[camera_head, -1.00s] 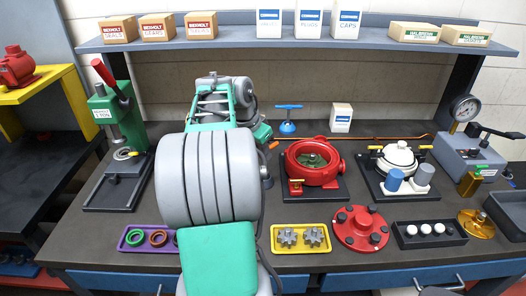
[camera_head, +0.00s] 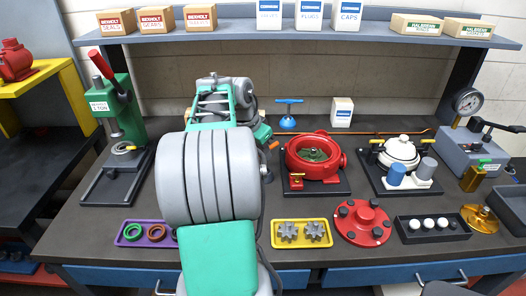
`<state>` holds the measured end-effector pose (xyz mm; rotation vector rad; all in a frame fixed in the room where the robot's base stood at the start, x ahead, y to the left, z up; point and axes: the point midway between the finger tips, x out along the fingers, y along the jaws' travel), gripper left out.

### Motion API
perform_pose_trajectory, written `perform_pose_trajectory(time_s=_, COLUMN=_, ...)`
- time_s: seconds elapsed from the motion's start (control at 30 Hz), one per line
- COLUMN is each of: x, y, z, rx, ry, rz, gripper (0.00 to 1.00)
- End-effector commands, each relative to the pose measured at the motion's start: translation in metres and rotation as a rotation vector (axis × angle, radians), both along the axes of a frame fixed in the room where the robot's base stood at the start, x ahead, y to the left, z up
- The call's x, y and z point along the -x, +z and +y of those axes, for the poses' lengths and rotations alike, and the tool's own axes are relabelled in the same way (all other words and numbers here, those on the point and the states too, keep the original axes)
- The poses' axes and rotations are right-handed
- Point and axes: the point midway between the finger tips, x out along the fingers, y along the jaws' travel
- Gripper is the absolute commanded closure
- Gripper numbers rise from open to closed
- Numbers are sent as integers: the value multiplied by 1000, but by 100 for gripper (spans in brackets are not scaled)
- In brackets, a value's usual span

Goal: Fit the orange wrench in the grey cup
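The grey cup (camera_head: 426,169) stands beside a blue cup (camera_head: 397,174) at the front of the white pump, on the right of the bench. A small orange piece (camera_head: 273,144) shows at the right edge of my arm, near the bench's middle. I cannot tell whether it is the orange wrench or part of my arm. A long, thin copper-orange bar (camera_head: 385,133) lies along the back of the bench. I see no clear wrench shape. My gripper is hidden behind my own large grey and green arm links, so its fingers do not show.
A red housing (camera_head: 316,157) and the white pump (camera_head: 400,152) stand mid-bench. A green press (camera_head: 118,105) is at left, a grey gauge unit (camera_head: 470,150) at right. Purple (camera_head: 131,241) and yellow (camera_head: 302,243) trays, a red flange (camera_head: 363,222) and a black ball tray (camera_head: 432,228) line the front.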

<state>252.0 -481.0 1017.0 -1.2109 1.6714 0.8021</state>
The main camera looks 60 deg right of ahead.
Motion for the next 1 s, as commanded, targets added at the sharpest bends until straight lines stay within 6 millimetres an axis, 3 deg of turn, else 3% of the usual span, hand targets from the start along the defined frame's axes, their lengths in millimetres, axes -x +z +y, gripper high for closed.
perform_pose_trajectory(time_s=0.33, x=0, y=-3, z=0, rx=0, ry=0, rz=0, gripper=100)
perform_pose_trajectory(time_s=0.37, x=0, y=-3, z=0, rx=0, ry=0, rz=0, gripper=84)
perform_pose_trajectory(time_s=0.67, x=0, y=-3, z=0, rx=0, ry=0, rz=0, gripper=60)
perform_pose_trajectory(time_s=1.0, x=0, y=4, z=0, rx=-1, ry=0, rz=0, gripper=60)
